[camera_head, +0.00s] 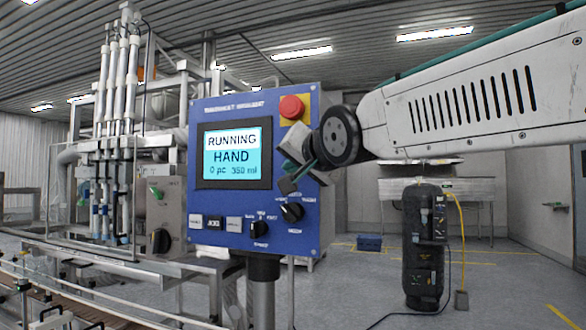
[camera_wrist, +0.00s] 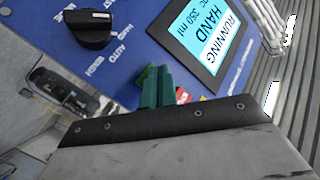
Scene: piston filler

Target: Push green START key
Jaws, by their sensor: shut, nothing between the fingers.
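The blue control panel (camera_head: 215,118) faces me in the head view, with its lit screen (camera_head: 231,157) reading RUNNING, HAND, 0 pc, 350 ml. In the head view my gripper hides this spot.
A red mushroom button (camera_head: 291,107) on a yellow plate sits above my gripper. A second knob (camera_head: 259,228) and small keys (camera_head: 215,222) lie low on the panel. A grey box with its own green button (camera_head: 156,192) stands behind left.

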